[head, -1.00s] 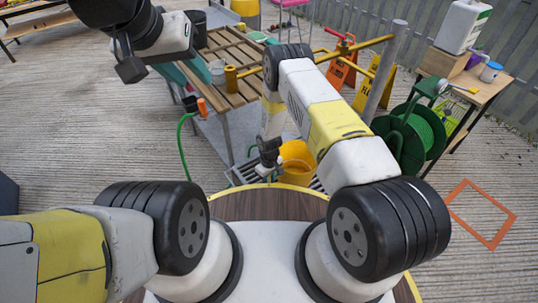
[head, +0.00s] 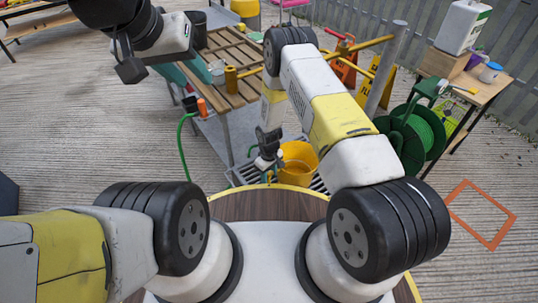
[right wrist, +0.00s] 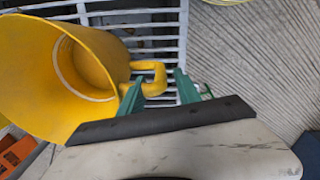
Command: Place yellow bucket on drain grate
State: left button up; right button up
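The yellow bucket (head: 298,158) appears to stand upright on the drain grate (head: 243,174), with grate bars showing on both sides of it. In the right wrist view the bucket (right wrist: 95,70) fills the left side, its handle (right wrist: 155,88) facing my gripper, with the pale grate (right wrist: 150,20) behind. My right gripper (head: 268,163) is left of the bucket in the head view. In the right wrist view its green fingers (right wrist: 158,90) are apart, with the handle between or just beyond them; contact is unclear. My left gripper (head: 130,68) is raised at the upper left, away from the bucket.
A slatted wooden table (head: 225,60) with small items stands behind the grate. A green hose reel (head: 415,135) and yellow floor sign (head: 378,80) are to the right. An orange square frame (head: 480,213) lies on the floor. A green hose (head: 182,140) hangs at left.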

notch_tip(320, 180, up, 7)
jog(key=shift+r, duration=0.2)
jog(key=w+d+r+m+t+y, duration=0.1)
jog(key=d+r+m, duration=0.15)
jog(key=r, duration=1.35)
jog(key=d+r+m+t, duration=0.15)
jog(key=d+r, duration=0.25)
jog(key=r, duration=1.2)
jog(key=s+d+r+m+t, duration=0.1)
jog(key=s+d+r, duration=0.2)
jog(key=s+r, duration=0.3)
jog(key=s+d+r+m+t, duration=0.15)
jog(key=s+r, duration=0.25)
jog(key=r, duration=0.4)
jog(key=s+d+r+m, duration=0.1)
jog(key=s+r, duration=0.2)
jog(key=s, duration=0.3)
jog(key=s+d+r+m+t+y, duration=0.1)
jog(key=s+d+r, duration=0.1)
jog(key=s, duration=0.5)
jog(key=shift+s+r, duration=0.15)
jog(key=shift+r, duration=0.45)
